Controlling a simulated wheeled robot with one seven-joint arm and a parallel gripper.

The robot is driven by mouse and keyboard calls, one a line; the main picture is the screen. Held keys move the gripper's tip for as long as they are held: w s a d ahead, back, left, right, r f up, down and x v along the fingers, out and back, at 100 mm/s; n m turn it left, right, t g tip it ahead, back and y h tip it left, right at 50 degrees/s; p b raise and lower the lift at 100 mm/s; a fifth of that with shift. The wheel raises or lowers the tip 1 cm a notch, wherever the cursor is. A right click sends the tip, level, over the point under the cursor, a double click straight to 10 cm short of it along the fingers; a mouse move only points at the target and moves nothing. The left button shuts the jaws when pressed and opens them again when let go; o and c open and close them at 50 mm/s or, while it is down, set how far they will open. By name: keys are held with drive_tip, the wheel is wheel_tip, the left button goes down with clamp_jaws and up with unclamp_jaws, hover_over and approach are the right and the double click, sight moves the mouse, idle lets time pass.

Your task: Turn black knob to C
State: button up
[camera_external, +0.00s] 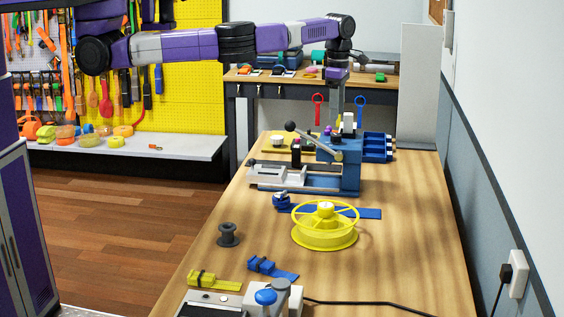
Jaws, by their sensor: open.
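A blue and grey bench machine (350,165) stands toward the far end of the wooden table. A black ball knob (290,126) tops a lever on its upper left, and a smaller dark knob (251,162) sits low at its left end. I cannot tell which of these, if either, is the task's black knob. No letter C is readable at this size. My gripper (336,119) points down over the machine's top, right of the black ball knob and apart from it. It is small here; nothing visible is held, and its fingertips are hard to separate from the parts behind.
A yellow reel (325,228) and a dark spool (228,235) stand nearer on the table (400,255). Blue bins (376,147) are right of the machine. Another device (268,300) with a cable is at the front. The table's right side is mostly clear.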

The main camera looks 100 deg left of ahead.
sight(336, 135)
drive_tip(key=shift+f+p, duration=0.6)
drive_tip(key=shift+f, duration=2.95)
clamp_jaws()
